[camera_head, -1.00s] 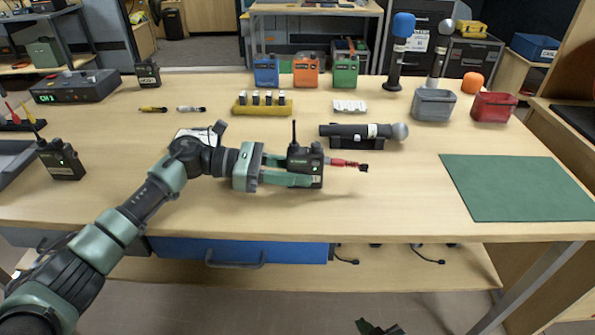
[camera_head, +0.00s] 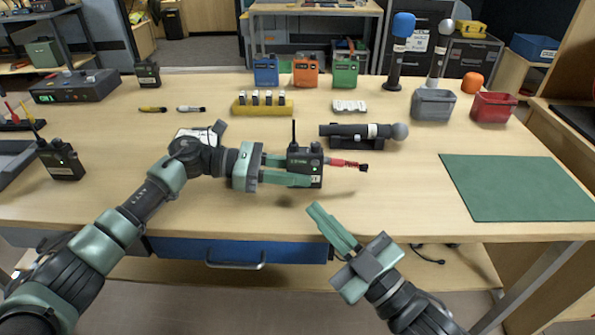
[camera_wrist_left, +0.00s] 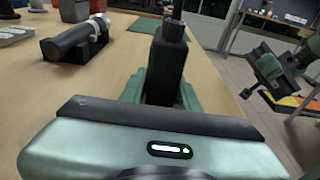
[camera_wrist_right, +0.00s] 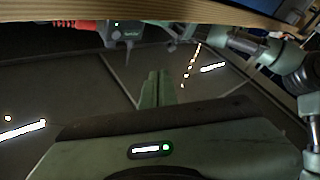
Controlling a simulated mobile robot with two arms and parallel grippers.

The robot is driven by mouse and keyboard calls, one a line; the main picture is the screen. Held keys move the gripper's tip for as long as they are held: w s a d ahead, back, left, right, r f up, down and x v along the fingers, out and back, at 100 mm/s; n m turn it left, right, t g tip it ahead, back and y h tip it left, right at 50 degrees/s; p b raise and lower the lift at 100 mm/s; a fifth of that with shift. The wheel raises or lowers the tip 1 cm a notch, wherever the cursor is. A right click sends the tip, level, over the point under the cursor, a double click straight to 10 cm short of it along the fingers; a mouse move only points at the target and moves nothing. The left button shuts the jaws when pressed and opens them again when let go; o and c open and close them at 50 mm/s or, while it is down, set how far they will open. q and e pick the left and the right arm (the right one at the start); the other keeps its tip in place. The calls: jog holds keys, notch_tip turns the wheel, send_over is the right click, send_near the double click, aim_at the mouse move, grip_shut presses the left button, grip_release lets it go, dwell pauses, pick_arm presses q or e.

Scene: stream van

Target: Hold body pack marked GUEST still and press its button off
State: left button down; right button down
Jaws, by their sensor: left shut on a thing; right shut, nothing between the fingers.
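A dark body pack (camera_head: 305,162) with an upright antenna stands near the table's front middle. My left gripper (camera_head: 300,173) is shut on it from the left, fingers along its sides. The pack (camera_wrist_left: 168,65) also shows between the fingers in the left wrist view. Its lettering is too small to read. In the right wrist view the pack (camera_wrist_right: 130,35) shows a small green light. My right gripper (camera_head: 318,211) is shut and empty, in front of and below the pack, near the table's front edge. Its closed fingers show in its wrist view (camera_wrist_right: 155,82), apart from the pack.
A red-bodied marker (camera_head: 347,163) lies just right of the pack. A black handheld microphone (camera_head: 350,130) rests on a cradle behind. Another dark pack (camera_head: 62,160) stands at the left. A green mat (camera_head: 515,187) lies at the right. A blue drawer (camera_head: 240,250) is below the tabletop.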

aim_at(315, 163)
jog(key=shift+w+r, duration=0.1)
jog(key=shift+w, duration=4.35)
jog(key=shift+w+d, duration=0.1)
jog(key=shift+w, duration=0.2)
pick_arm(q)
jog(key=shift+d, duration=0.1)
pick_arm(e)
jog(key=shift+w, duration=0.1)
pick_arm(q)
jog(key=shift+s+r, duration=0.1)
pick_arm(e)
jog(key=shift+w, duration=0.15)
jog(key=shift+s+f, duration=0.35)
jog(key=shift+s, duration=0.1)
